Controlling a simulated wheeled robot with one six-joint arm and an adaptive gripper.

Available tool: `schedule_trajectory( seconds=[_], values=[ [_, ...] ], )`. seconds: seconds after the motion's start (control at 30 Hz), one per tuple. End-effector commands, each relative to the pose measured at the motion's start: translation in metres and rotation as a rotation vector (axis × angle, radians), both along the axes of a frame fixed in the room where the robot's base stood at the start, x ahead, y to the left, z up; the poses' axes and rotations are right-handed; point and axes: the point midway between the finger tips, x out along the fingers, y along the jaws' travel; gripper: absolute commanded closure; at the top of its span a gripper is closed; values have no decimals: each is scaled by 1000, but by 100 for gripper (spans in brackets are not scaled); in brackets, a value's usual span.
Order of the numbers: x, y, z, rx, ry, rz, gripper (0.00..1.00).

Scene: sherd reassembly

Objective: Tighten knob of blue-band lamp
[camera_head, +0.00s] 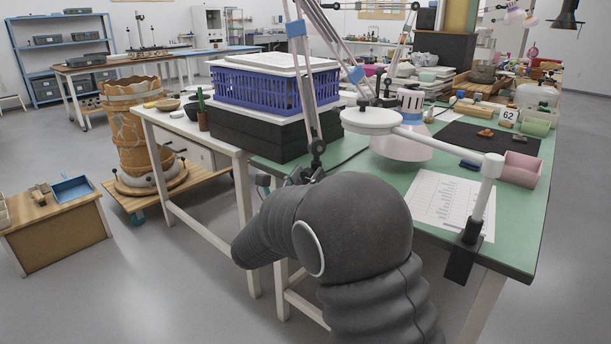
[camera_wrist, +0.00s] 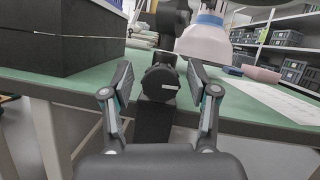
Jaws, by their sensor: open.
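The blue-band lamp (camera_head: 297,29) rises from the front edge of the green table in the head view. Its pale arms carry blue bands, and its dark joint (camera_head: 317,147) sits low, just behind my arm. In the wrist view a round black knob (camera_wrist: 160,83) faces me at the table edge, on a dark clamp with a small white label. My gripper (camera_wrist: 158,78) is open, with one finger left and one right of the knob. Gaps show on both sides, and neither finger visibly touches it. My arm hides most of the gripper and the knob in the head view.
Black boxes (camera_head: 243,133) under a blue crate (camera_head: 275,90) stand left of the lamp. A white magnifier arm (camera_head: 440,142) with its own clamp (camera_head: 464,257) is at the right. A printed sheet (camera_head: 445,203) lies on the green table (camera_head: 508,245).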

Motion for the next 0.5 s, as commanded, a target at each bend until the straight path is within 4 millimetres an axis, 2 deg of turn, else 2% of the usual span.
schedule_trajectory(
  seconds=[0.13, 0.17, 0.3, 0.4, 0.5],
  values=[
    [0, 0, 0, 0, 0, 0, 40],
    [0, 0, 0, 0, 0, 0, 43],
    [0, 0, 0, 0, 0, 0, 78],
    [0, 0, 0, 1, 0, 0, 100],
    [0, 1, 0, 2, -1, 1, 100]
  ],
)
